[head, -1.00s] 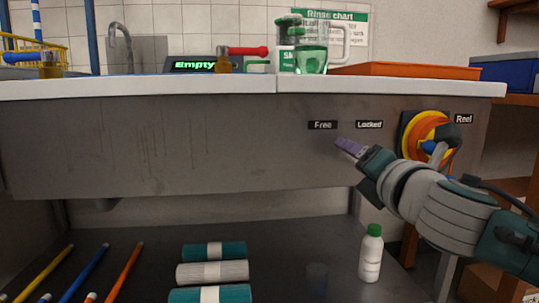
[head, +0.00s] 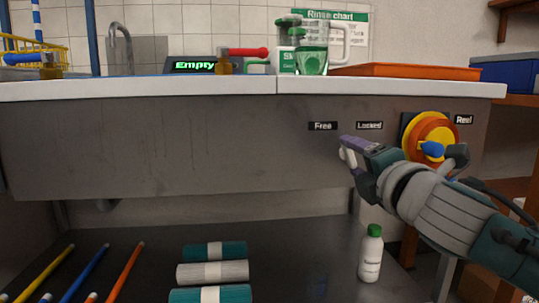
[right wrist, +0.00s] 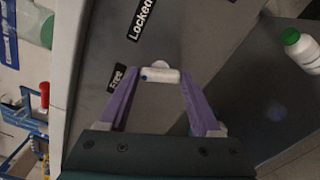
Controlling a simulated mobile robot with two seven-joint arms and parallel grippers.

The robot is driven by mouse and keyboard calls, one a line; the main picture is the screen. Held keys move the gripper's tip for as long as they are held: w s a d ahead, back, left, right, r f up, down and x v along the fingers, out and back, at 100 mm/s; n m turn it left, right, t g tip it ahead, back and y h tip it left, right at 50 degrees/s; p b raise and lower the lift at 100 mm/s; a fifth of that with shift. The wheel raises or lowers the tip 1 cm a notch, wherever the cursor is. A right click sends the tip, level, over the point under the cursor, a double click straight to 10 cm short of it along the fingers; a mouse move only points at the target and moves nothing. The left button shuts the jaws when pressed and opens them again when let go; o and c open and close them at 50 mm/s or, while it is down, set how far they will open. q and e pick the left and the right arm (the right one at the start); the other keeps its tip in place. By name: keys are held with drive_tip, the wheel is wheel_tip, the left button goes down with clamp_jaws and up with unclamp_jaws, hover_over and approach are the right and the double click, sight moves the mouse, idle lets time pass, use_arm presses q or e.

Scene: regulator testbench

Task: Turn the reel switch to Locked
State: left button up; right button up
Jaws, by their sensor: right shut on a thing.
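The reel switch is a small white knob (head: 348,157) on the grey front panel, below the Free label (head: 322,126) and the Locked label (head: 369,125). In the right wrist view the white knob (right wrist: 160,75) lies as a short bar across the gap between the purple fingertips, with a blue mark at its left end, on the side of the Free label (right wrist: 116,79). The Locked label (right wrist: 142,20) is farther up. My right gripper (head: 350,148) is shut on the knob; its fingers (right wrist: 160,82) also show in the wrist view. My left gripper is out of view.
The yellow and orange reel (head: 432,136) with a blue handle is right of the switch, close behind my right wrist. A white bottle with a green cap (head: 370,254) stands on the lower shelf below. The panel to the left is clear.

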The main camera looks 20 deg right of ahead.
drive_tip(key=m, duration=0.3)
drive_tip(key=shift+m, duration=0.4)
drive_tip(key=m+p, duration=0.1)
drive_tip(key=m, duration=0.2)
drive_tip(key=shift+m, duration=0.3)
drive_tip(key=m+p, duration=0.1)
drive_tip(key=m, duration=0.3)
drive_tip(key=shift+m+p, duration=0.3)
drive_tip(key=shift+p, duration=0.1)
drive_tip(key=shift+m, duration=0.9)
drive_tip(key=o, duration=1.4)
drive_tip(key=shift+p, duration=0.3)
